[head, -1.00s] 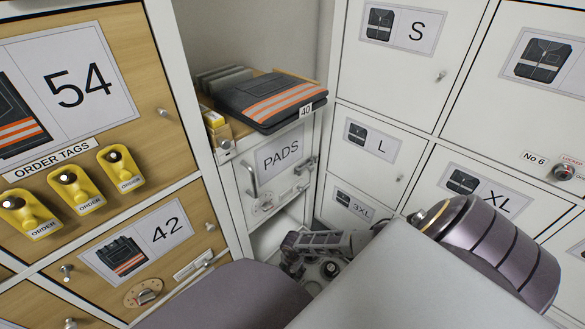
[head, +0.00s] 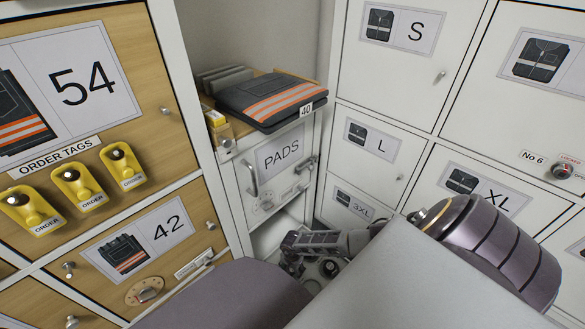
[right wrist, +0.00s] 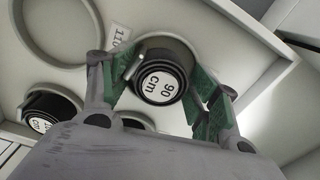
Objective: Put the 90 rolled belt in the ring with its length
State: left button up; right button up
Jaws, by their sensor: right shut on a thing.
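The 90 rolled belt (right wrist: 160,82) is a black roll with a white "90 cm" face in the right wrist view. My right gripper (right wrist: 156,76) is shut on it, with a green-padded finger on either side. In the head view my right gripper (head: 294,262) is low in the middle, in front of the corner lockers, and the belt cannot be made out there. An empty ring (right wrist: 22,48) shows at the upper left of the wrist view, near a label reading "110" (right wrist: 119,36). Whether the held belt touches the surface behind it is unclear. My left gripper is not in view.
Another rolled belt (right wrist: 48,110) sits in the lower left of the wrist view, and a further one is mostly hidden behind my gripper. In the head view a folded garment (head: 270,98) lies above the PADS door (head: 278,155). White lockers (head: 385,140) stand at the right.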

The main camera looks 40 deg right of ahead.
jog(key=shift+s+f, duration=0.5)
jog(key=shift+s, duration=0.05)
jog(key=shift+c, duration=0.4)
jog(key=o, duration=1)
jog(key=shift+o, duration=1.1)
jog(key=shift+f, duration=0.2)
jog(key=shift+w+r, duration=0.2)
jog(key=shift+r, duration=0.05)
jog(key=shift+r, duration=0.2)
